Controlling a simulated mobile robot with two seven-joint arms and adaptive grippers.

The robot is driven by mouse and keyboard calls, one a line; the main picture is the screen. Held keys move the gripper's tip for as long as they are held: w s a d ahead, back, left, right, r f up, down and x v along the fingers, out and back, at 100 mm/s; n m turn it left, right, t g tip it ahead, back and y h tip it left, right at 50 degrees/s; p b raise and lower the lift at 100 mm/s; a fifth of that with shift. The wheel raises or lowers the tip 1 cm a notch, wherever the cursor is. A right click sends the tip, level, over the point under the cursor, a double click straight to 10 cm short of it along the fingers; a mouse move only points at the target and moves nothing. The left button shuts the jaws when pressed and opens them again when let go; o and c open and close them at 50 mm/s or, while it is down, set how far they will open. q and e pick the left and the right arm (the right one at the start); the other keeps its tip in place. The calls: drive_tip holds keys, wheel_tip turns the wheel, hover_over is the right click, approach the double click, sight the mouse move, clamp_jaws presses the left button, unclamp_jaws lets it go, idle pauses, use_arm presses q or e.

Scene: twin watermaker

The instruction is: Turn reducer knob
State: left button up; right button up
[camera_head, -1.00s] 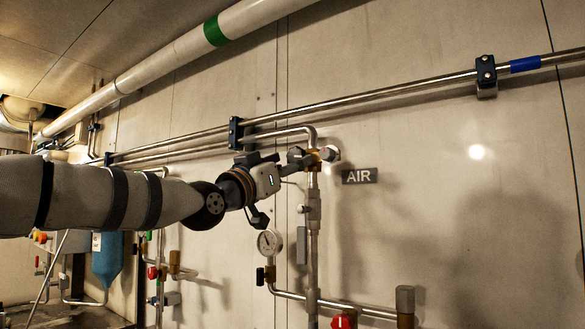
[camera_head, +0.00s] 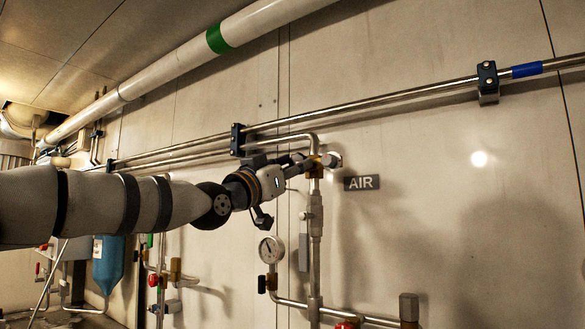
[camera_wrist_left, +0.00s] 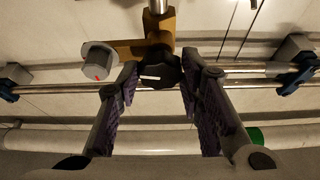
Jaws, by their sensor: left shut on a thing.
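My left gripper (camera_wrist_left: 160,76) is shut on a dark, ridged round knob (camera_wrist_left: 159,69) with a white mark. The knob sits between the two fingertips on a brass fitting (camera_wrist_left: 157,26). In the head view my left gripper (camera_head: 302,164) reaches from the left to the same brass fitting (camera_head: 317,170) at the top of a vertical pipe; the fingers hide most of the dark knob there. A grey knob with a red mark (camera_wrist_left: 97,64) sticks out on a brass side branch, apart from the fingers. My right gripper is not in view.
An AIR label (camera_head: 362,183) is on the wall right of the fitting. A pressure gauge (camera_head: 271,249) and a vertical pipe (camera_head: 316,240) stand below. Long metal pipes (camera_head: 400,98) run above along the wall. The wall further right is clear.

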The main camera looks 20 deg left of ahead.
use_arm(q)
drive_tip(key=m+h, duration=0.1)
drive_tip(key=m, duration=0.1)
drive_tip(key=m+g+h, duration=0.1)
drive_tip(key=m, duration=0.1)
drive_tip(key=m+g+h+p, duration=0.1)
drive_tip(key=m, duration=0.1)
drive_tip(key=shift+s+a+r+m, duration=0.1)
drive_tip(key=shift+a+r+m, duration=0.1)
drive_tip(key=shift+r+m, duration=0.2)
drive_tip(key=shift+f+m+g+h, duration=0.2)
drive_tip(key=shift+m+g+h, duration=0.2)
drive_tip(key=shift+m, duration=0.8)
drive_tip(key=shift+w+a+m+g+h, duration=0.15)
drive_tip(key=shift+m+g, duration=0.3)
drive_tip(key=shift+m, duration=0.55)
drive_tip(key=shift+m+g+h, duration=0.2)
drive_tip(key=shift+m+g, duration=0.2)
drive_tip(key=shift+m, duration=0.6)
drive_tip(key=shift+w+a+m+g+h, duration=0.15)
drive_tip(key=shift+m+g, duration=0.3)
drive_tip(key=shift+m, duration=0.55)
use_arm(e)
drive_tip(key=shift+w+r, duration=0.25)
use_arm(q)
drive_tip(key=shift+d+r, duration=0.1)
